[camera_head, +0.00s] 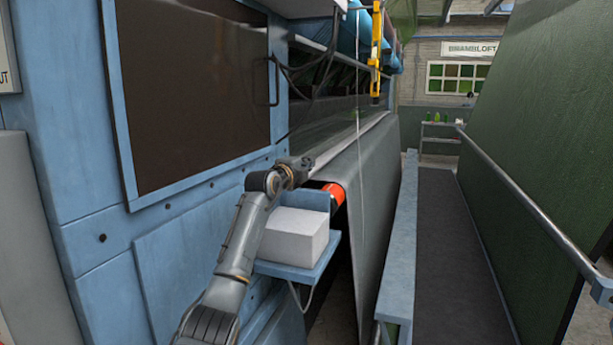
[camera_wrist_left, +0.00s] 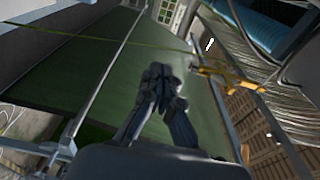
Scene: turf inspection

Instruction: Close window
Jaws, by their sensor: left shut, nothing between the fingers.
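A large dark window-like panel (camera_head: 195,85) in a blue frame is on the blue machine at the left of the head view. A black bar handle (camera_head: 273,82) stands at its right edge. To its right, a clear pane (camera_head: 330,125) seems to hang over the machine's opening; I cannot tell which one is the task's window, or how far either is open. My left gripper (camera_head: 303,163) is below and right of the handle, apart from it, near the pane's lower edge. In the left wrist view its fingers (camera_wrist_left: 164,76) are shut and empty. My right gripper is in neither view.
A white box (camera_head: 294,235) sits on a blue shelf (camera_head: 310,268) below my left gripper. An orange-red roller end (camera_head: 333,192) is close by. Grey sheet (camera_head: 372,210) hangs beside it. A yellow fixture (camera_head: 376,50) hangs above. The dark walkway (camera_head: 447,240) looks clear.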

